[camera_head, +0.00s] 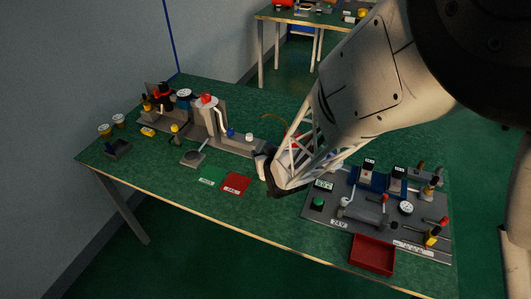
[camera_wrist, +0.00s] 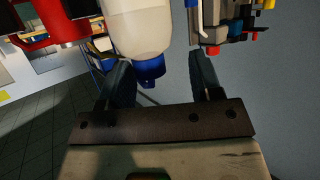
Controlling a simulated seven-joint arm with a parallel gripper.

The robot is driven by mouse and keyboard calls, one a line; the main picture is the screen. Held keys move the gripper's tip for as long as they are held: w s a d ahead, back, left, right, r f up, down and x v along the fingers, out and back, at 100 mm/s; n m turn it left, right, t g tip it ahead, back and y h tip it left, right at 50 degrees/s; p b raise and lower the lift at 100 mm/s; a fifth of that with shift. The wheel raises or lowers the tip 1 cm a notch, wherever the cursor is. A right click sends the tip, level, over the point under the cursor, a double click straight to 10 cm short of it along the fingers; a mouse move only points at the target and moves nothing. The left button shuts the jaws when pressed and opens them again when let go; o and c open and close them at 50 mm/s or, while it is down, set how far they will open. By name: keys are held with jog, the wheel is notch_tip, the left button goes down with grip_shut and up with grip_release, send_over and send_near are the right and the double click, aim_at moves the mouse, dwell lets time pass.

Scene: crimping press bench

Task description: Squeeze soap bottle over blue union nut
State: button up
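A pale, translucent bottle (camera_wrist: 138,30) with a blue cap (camera_wrist: 149,72) fills the upper middle of the wrist view; it looks like the soap bottle. Its cap points down in that picture, and its other end is cut off. The two dark fingers of my gripper (camera_wrist: 163,82) stand apart, with a clear gap between the cap and the right finger. The bottle does not look gripped. In the head view my gripper (camera_head: 267,178) is low over the middle of the green bench. A small blue part (camera_head: 230,133) stands left of it; I cannot tell whether it is the union nut.
A grey press fixture (camera_head: 207,118) stands left of my gripper. A crowded grey plate (camera_head: 330,211) and a red tray (camera_head: 372,256) are at right. A red part (camera_wrist: 40,25) shows upper left in the wrist view.

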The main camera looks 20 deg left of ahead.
jog(key=shift+f, duration=0.15)
jog(key=v, duration=0.7)
jog(key=shift+s+d+r, duration=0.2)
jog(key=shift+r, duration=0.15)
dwell(0.3)
dwell(0.8)
